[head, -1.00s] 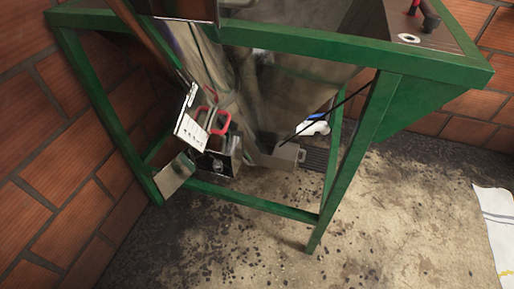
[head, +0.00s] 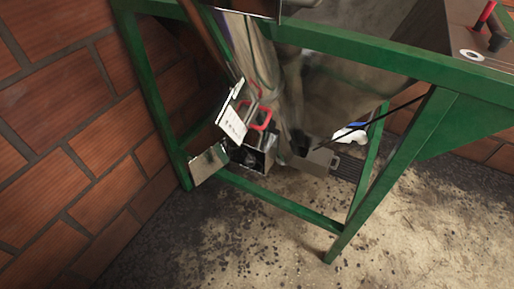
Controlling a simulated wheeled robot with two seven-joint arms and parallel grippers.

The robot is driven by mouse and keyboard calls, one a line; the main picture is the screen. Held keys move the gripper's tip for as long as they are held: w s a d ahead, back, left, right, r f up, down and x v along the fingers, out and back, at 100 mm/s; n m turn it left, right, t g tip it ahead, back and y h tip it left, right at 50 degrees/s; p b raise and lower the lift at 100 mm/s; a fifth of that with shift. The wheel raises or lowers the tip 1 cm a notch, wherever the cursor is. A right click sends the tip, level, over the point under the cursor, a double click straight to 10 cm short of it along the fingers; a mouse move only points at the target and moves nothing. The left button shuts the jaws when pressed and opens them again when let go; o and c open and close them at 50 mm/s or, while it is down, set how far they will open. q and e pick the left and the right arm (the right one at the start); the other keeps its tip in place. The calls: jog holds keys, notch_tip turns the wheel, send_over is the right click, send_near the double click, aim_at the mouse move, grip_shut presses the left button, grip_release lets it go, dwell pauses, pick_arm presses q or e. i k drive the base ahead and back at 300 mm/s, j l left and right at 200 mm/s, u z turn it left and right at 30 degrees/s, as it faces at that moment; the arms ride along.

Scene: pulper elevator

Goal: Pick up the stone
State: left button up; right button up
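I cannot make out a stone for certain. Small dark bits (head: 262,240) lie scattered on the concrete floor below the green frame, too small to tell apart. A metal box (head: 254,152) with a red handle-like loop (head: 262,117) sits low inside the frame. An open white labelled panel (head: 232,118) and a shiny metal plate (head: 209,164) are beside it. The inside of the box is dark, and I cannot tell what it holds. Neither of my grippers shows in the head view.
The green metal frame (head: 360,58) stands around the machine, its legs and low crossbar (head: 282,204) bordering the box. A brick wall (head: 60,120) closes the left side. A white and blue object (head: 349,133) lies behind. Open floor (head: 420,235) is at front right.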

aim_at(251, 158)
jog(key=z, duration=0.45)
jog(key=i+j+z, duration=0.1)
jog(key=z, duration=0.35)
jog(key=j+z, duration=0.15)
jog(key=z, duration=0.25)
jog(key=j+z, duration=0.25)
jog(key=i+j+z, duration=0.2)
jog(key=j+u, duration=0.3)
jog(key=j, duration=0.85)
jog(key=j+z, duration=0.35)
jog(key=k+j+z, duration=0.15)
jog(key=z, duration=0.2)
